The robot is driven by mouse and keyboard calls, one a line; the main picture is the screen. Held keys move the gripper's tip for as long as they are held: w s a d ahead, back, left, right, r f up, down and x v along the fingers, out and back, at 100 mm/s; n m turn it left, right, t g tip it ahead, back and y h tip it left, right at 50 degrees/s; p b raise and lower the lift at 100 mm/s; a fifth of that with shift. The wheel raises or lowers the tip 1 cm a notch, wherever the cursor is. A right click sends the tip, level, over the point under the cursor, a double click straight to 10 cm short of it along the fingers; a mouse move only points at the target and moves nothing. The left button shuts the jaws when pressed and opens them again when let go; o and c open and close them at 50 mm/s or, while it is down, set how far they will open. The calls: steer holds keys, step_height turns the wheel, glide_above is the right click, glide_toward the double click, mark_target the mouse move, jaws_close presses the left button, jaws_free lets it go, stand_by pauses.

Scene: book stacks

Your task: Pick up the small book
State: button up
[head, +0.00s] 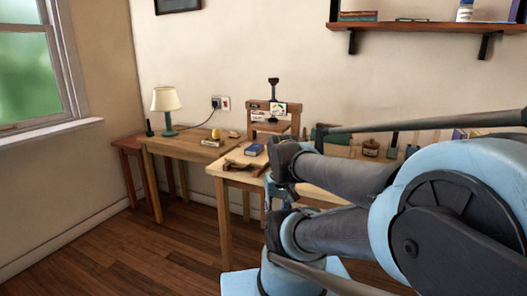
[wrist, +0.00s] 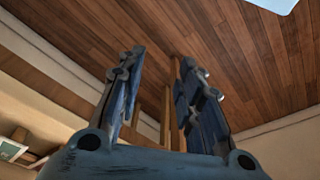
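A small blue book (head: 254,150) lies flat on the light wooden table in the head view, just left of my arm. My gripper shows in the wrist view (wrist: 160,72) with its two blue fingers spread apart and nothing between them. In the head view my arm's end hangs at the table's near side, right of and lower than the blue book, and my arm partly hides it. The book does not show in the wrist view, which looks onto the wooden floor and table legs.
The light wooden table (head: 228,168) bears a wooden press (head: 273,107). A lower side table (head: 180,148) with a lamp (head: 166,101) stands to the left. A wall shelf (head: 430,27) hangs above. Several items line the table's back, partly behind my arm. Floor at left is clear.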

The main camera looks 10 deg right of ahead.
steer(key=shift+a, duration=0.2)
steer(key=shift+o, duration=1)
steer(key=o, duration=0.9)
steer(key=shift+s+a+r, duration=0.1)
steer(key=shift+r, duration=0.7)
steer(key=o, duration=0.5)
steer(key=shift+w+r+m, duration=0.75)
steer(key=shift+r+m, duration=0.05)
steer(key=w+r+m+y, duration=0.1)
steer(key=w+r+m, duration=0.8)
steer(key=w, duration=0.5)
step_height(320, 180, up, 3)
steer(key=shift+f+m+y, duration=0.1)
steer(key=shift+m+y, duration=0.2)
steer(key=w+d+r+m+y, duration=0.15)
steer(key=w+r+m, duration=0.4)
steer(key=w, duration=0.55)
steer(key=m, duration=0.9)
glide_above(254, 147)
steer(key=s+d, duration=0.1)
steer(key=shift+y, duration=0.25)
steer(key=f, duration=0.8)
steer(key=shift+s+d+f, duration=0.1)
steer(key=shift+s+d, duration=0.1)
steer(key=shift+d+x, duration=0.1)
steer(key=shift+x, duration=1.25)
steer(key=shift+d+x, duration=0.15)
steer(key=shift+x, duration=1.2)
